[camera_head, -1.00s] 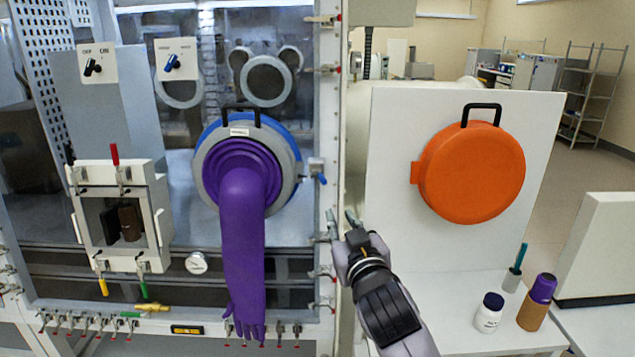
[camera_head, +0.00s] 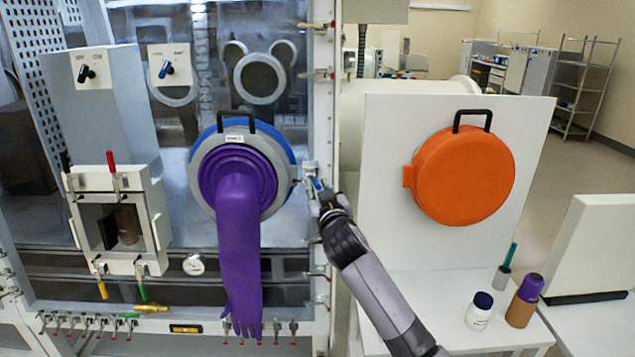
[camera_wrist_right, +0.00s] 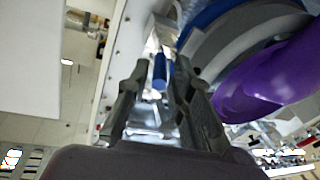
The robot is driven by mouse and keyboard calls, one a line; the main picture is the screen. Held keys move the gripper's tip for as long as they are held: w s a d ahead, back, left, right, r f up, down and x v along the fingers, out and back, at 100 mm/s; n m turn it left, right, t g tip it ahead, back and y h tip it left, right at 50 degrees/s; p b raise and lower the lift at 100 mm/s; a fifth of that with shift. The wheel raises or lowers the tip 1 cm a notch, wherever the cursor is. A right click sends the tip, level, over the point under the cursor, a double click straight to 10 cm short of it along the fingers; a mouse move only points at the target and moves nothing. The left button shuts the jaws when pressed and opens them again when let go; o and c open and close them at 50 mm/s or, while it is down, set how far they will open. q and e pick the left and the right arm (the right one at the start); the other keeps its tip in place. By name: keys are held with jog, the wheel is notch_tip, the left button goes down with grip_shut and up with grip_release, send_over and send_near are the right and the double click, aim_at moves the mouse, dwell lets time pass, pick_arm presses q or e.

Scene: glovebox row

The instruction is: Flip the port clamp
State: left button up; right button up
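The port clamp (camera_head: 309,170) is a small pale bracket with a blue handle, on the frame just right of the glove port ring (camera_head: 207,185). A purple glove (camera_head: 238,235) hangs down from that port. My right gripper (camera_head: 318,187) is at the clamp and partly covers it in the head view. In the right wrist view, the clamp's blue handle (camera_wrist_right: 160,72) stands between the two fingers of my right gripper (camera_wrist_right: 160,85). The fingers are apart, and a gap shows beside the handle. Contact cannot be made out. My left gripper is out of view.
An orange round cover (camera_head: 463,175) is on a white panel to the right. A white bottle (camera_head: 479,312) and a brown bottle with a purple cap (camera_head: 525,302) stand on the side table. A small hatch (camera_head: 118,222) is at the left.

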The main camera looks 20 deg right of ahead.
jog(key=shift+w, duration=0.7)
jog(key=shift+d, duration=0.1)
grip_shut()
